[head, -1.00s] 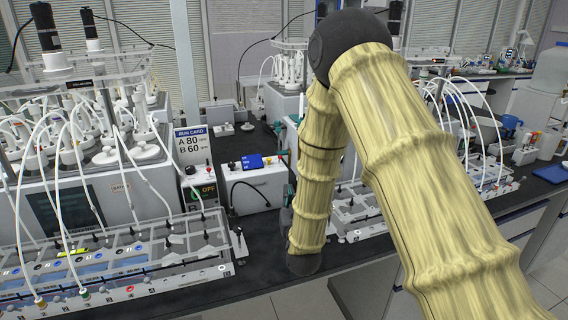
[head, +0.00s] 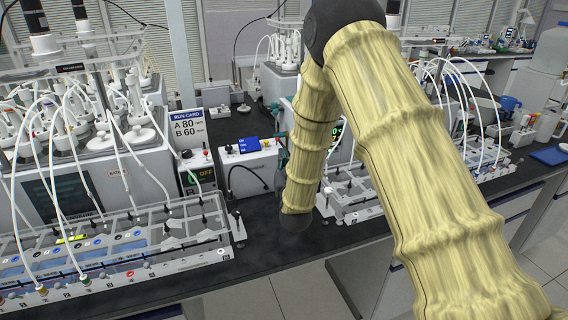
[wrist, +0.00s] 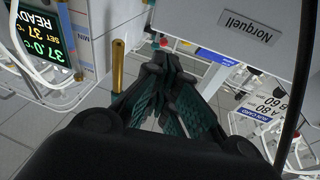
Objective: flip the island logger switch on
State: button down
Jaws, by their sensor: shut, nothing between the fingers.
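The logger appears to be the white box (head: 247,172) with a small blue screen (head: 249,145) on the island bench, left of my arm. Small dark and red parts sit along its top edge. I cannot tell which one is the switch. My gripper (wrist: 172,64) is shut and empty in the wrist view, its teal-padded fingers drawn together. A small red-tipped part (wrist: 163,42) shows just beyond the fingertips; contact is unclear. In the head view my arm mostly hides the gripper, leaving a teal bit (head: 281,150) close to the logger's right side.
A small unit reading OFF (head: 200,174) and a run card (head: 187,128) stand left of the logger. Reactor racks with white tubes (head: 110,250) fill the left. In the wrist view a grey box marked Norquell (wrist: 250,35) and a brass rod (wrist: 118,65) are near the gripper.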

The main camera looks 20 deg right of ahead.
aim_at(277, 139)
jog(key=p+x, duration=0.2)
jog(key=x, duration=0.6)
jog(key=shift+w+p, duration=0.1)
jog(key=shift+p, duration=0.2)
jog(key=shift+r, duration=0.1)
jog(key=shift+d+r, duration=0.1)
jog(key=shift+w+g+p, duration=0.1)
jog(key=shift+g+p, duration=0.2)
jog(key=shift+p, duration=0.05)
